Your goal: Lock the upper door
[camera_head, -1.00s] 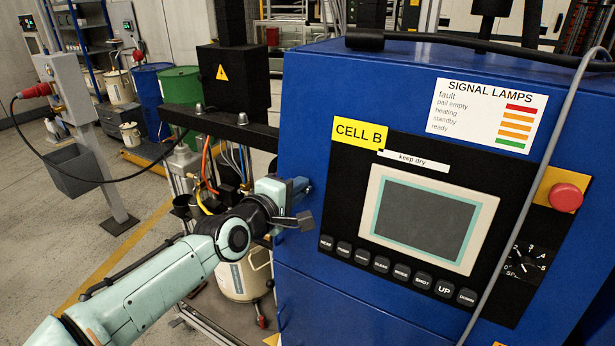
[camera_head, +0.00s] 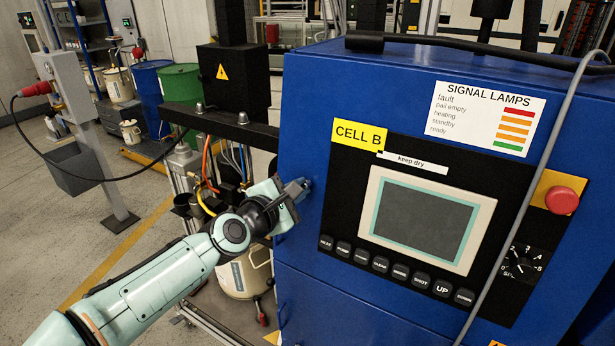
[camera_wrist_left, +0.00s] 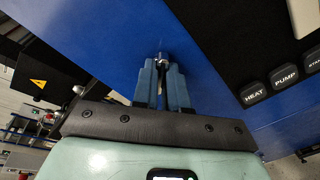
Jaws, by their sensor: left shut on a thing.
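The upper door (camera_head: 310,120) is the blue front of the cabinet, with a black control panel set in it. It appears closed, with a seam below it. My left gripper (camera_head: 303,187) is at the left edge of this door, its fingers pointing at the blue face. In the left wrist view my left gripper (camera_wrist_left: 161,66) is shut on a small metal key (camera_wrist_left: 162,57) at the door's surface. The fingers hide most of the key, and I cannot tell its turn angle. My right gripper is not in view.
The screen (camera_head: 427,220) and a row of black buttons (camera_head: 400,271) lie right of my gripper. A grey cable (camera_head: 534,160) hangs across the panel. A red stop button (camera_head: 562,201) is at far right. Hoses and a pail (camera_head: 243,277) stand behind my left arm.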

